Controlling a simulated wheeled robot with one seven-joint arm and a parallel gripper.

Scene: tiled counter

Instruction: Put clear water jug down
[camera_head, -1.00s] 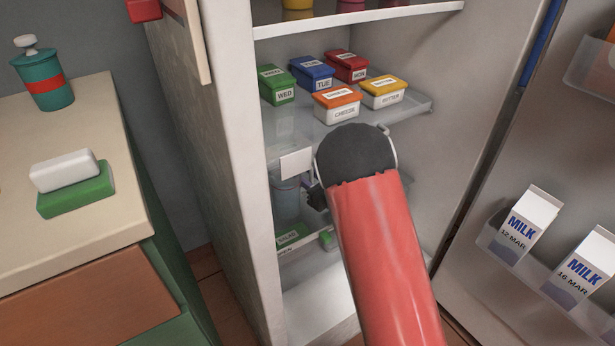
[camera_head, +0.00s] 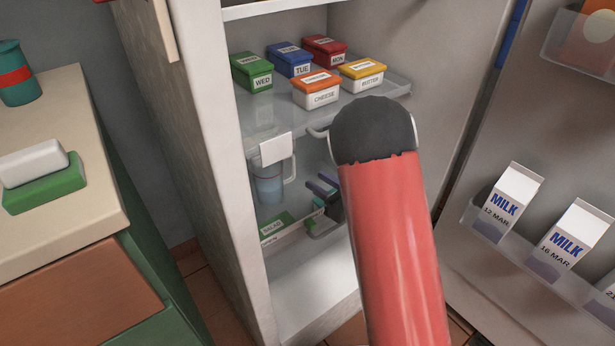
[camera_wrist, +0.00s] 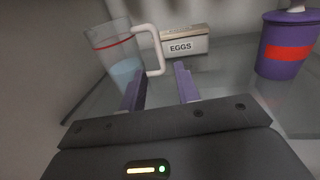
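The clear water jug (camera_head: 268,187) stands inside the open fridge, below the shelf of coloured boxes. It has a white handle, and its upper part is partly hidden by a white card. In the wrist view the jug (camera_wrist: 118,52) shows a red line near its rim and bluish water low inside. My gripper (camera_head: 322,188) is right of the jug in the head view, with a gap between them.
An eggs box (camera_wrist: 183,42) is behind the jug, and a purple lidded container (camera_wrist: 287,45) stands at right. A green-and-white box (camera_head: 285,228) lies below the jug. The shelf (camera_head: 262,115) of labelled boxes is above my gripper. Milk cartons (camera_head: 507,203) fill the door rack.

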